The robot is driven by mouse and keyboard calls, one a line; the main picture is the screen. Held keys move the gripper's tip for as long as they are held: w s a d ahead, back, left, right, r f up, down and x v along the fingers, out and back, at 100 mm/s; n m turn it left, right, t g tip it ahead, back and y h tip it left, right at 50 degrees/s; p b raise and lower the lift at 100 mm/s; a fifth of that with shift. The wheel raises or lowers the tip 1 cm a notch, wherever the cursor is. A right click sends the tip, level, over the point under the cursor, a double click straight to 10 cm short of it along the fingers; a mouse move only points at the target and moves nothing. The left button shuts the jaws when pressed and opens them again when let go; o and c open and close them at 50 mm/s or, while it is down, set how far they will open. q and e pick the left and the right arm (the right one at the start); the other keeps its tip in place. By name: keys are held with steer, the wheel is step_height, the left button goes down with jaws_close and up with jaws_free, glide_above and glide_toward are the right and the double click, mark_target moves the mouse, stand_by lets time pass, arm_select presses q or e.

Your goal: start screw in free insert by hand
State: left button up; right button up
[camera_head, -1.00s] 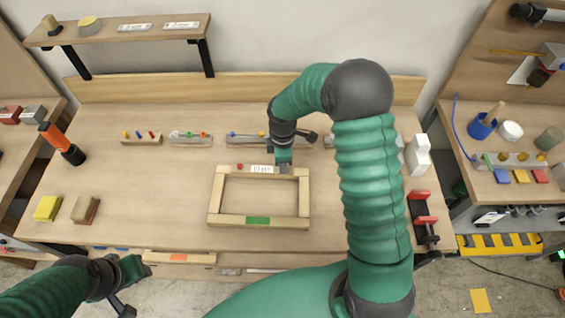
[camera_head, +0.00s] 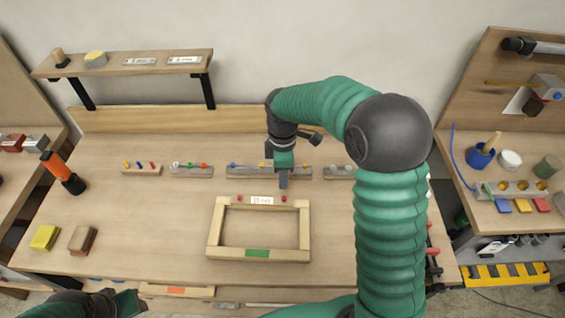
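A wooden frame (camera_head: 216,228) lies flat on the bench, with a white label and a green patch on its rails. Two small red screw heads show on its top rail, one left of the label (camera_head: 239,198) and one right of it (camera_head: 284,198). How deep they sit is too small to tell. My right gripper (camera_head: 283,182) points down just behind the right red head and appears apart from it. Its fingers look narrow; I cannot tell their gap. My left gripper (camera_head: 132,301) is at the bottom left edge, partly cut off, away from the frame.
Holders with small coloured parts (camera_head: 141,170) stand in a row along the back of the bench (camera_head: 150,215). My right arm hides the bench's right side.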

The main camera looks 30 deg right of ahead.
step_height(320, 180, up, 5)
steer(key=shift+r, duration=0.1)
